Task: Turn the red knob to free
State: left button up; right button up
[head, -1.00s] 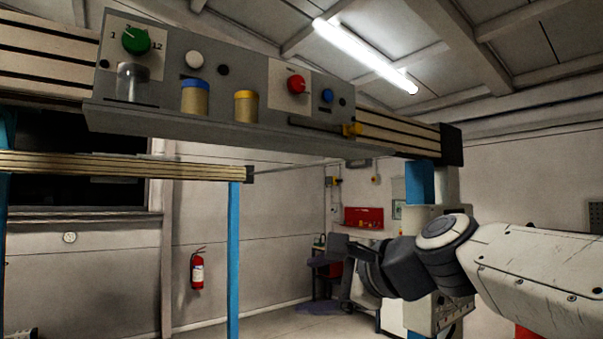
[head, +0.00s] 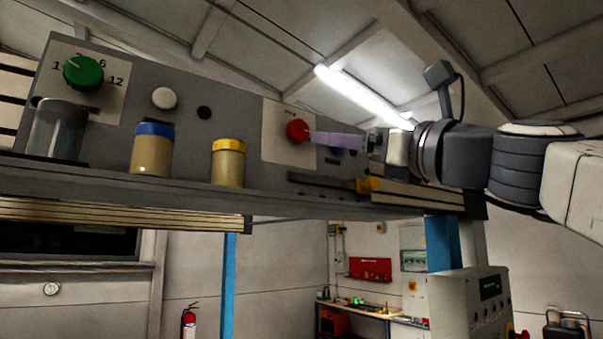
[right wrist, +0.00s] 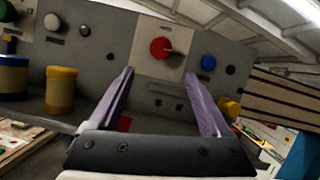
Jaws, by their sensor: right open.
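The red knob (head: 297,130) sits on a pale square plate (head: 274,142) on the grey panel in the head view. Its plate lettering is too small to read. My right gripper (head: 316,137) comes in from the right, its purple fingertips just beside the knob in this view. In the right wrist view the red knob (right wrist: 160,47) shows beyond the open fingers (right wrist: 160,73), roughly centred between them, with nothing gripped. A thin mark on the knob points right in that view. My left gripper is not in view.
A green knob (head: 83,73), a white button (head: 164,98) and a blue button (right wrist: 208,62) are on the same panel. Capped jars (head: 152,150) stand on its ledge. A yellow-ended bar (head: 368,185) lies below right of the knob. Air before the panel is free.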

aim_at(301, 132)
jog(key=p+x, duration=0.2)
jog(key=x, duration=0.1)
jog(key=p+x, duration=0.2)
jog(key=x, duration=0.1)
jog(key=r+p+x, duration=0.1)
jog(key=x, duration=0.3)
jog(key=shift+s+d+p, duration=0.15)
jog(key=shift+p, duration=0.25)
jog(key=shift+w+a, duration=0.4)
jog(key=shift+w, duration=0.05)
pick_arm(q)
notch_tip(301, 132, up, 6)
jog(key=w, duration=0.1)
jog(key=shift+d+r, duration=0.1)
pick_arm(e)
grip_shut()
